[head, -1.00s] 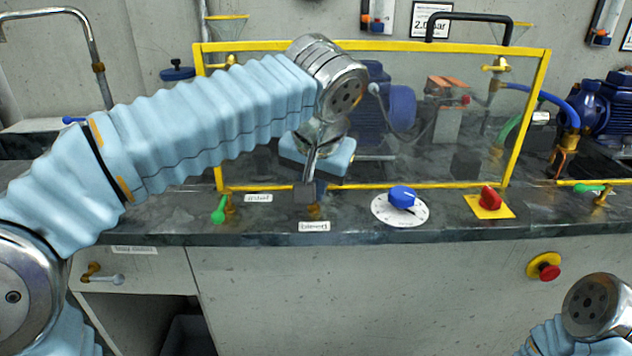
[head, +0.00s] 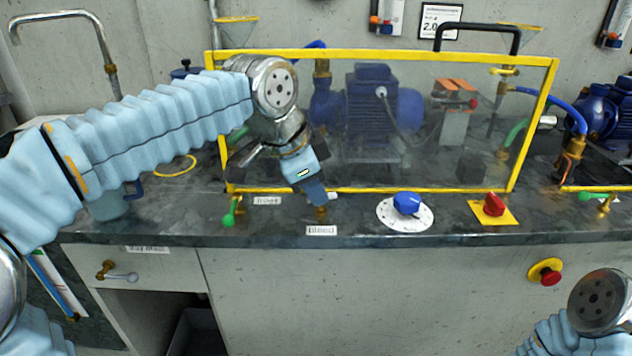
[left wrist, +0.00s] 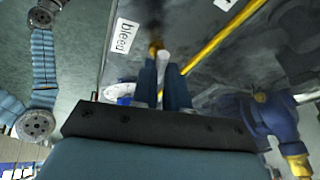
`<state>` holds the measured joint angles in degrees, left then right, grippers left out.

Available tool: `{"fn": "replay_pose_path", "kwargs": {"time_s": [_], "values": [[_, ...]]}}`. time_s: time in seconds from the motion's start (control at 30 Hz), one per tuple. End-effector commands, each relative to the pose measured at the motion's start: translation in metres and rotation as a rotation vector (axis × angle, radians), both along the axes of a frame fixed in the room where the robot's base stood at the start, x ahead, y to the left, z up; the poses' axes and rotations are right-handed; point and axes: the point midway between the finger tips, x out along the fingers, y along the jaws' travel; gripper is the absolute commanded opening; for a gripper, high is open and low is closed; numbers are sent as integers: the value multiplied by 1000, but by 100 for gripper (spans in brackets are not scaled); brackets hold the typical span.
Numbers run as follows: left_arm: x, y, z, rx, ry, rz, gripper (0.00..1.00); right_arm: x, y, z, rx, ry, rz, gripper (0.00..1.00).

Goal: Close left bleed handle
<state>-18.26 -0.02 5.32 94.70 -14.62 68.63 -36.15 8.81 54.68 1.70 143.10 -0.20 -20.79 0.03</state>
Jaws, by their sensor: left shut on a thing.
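The bleed valve's white handle (head: 334,195) shows at the front edge of the bench, just behind the "bleed" label (head: 321,230), with its end sticking out to the right. Its brass body (head: 321,213) is partly covered by my gripper. My left gripper (head: 318,198) comes down at a tilt onto the handle. In the left wrist view, the white handle (left wrist: 163,62) lies between the two blue fingers (left wrist: 163,85), which are shut on it. The label shows there too (left wrist: 124,36). Of my right arm only the wrist part shows; its gripper is out of view.
A yellow-framed clear guard (head: 380,189) stands right behind the valve, with a blue pump (head: 372,105) behind it. A green-handled valve (head: 230,212) is to the left. A blue dial (head: 407,204) and red switch (head: 493,204) are to the right.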

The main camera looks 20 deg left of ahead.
Motion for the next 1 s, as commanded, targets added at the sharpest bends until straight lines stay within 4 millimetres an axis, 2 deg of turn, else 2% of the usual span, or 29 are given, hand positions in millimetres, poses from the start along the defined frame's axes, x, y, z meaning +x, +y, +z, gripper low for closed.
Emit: {"fn": "replay_pose_path", "kwargs": {"time_s": [0.4, 1.0], "values": [[3, 3, 1, 0, 0, -247, 0, 0, 0, 11, 1, 0, 2, 43], [3, 4, 0, 2, -1, -310, 0, 0, 1, 13, 1, 0, 2, 43]]}}
